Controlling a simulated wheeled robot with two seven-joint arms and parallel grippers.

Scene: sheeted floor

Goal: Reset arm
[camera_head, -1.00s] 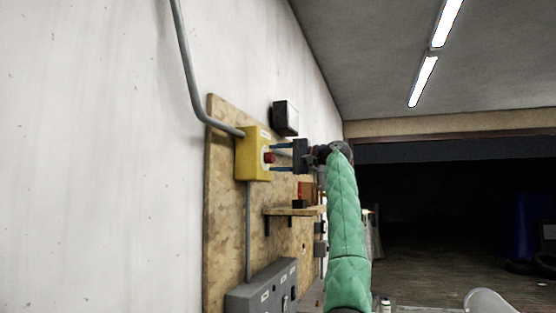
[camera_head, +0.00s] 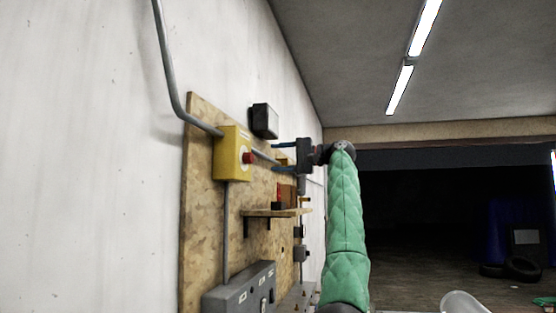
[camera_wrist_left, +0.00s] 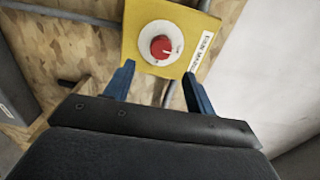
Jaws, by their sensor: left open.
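My left gripper (camera_head: 283,157) is in front of the wooden board, to the right of a yellow box (camera_head: 229,155) with a red knob (camera_head: 248,158). Its blue fingers are spread apart and empty, pointing left. In the left wrist view, the open fingers (camera_wrist_left: 160,85) lie below the red knob (camera_wrist_left: 161,47), which sits on a white disc on the yellow box (camera_wrist_left: 185,20). The fingers appear apart from the knob. My green-sleeved arm (camera_head: 345,225) reaches up behind the gripper. My right gripper is not in view.
The yellow box is mounted on a wooden board (camera_head: 200,220) on the white wall. A black box (camera_head: 264,121), a small shelf (camera_head: 272,213) and a grey switch box (camera_head: 240,290) are there too. Tires (camera_head: 522,268) lie on the far floor at right.

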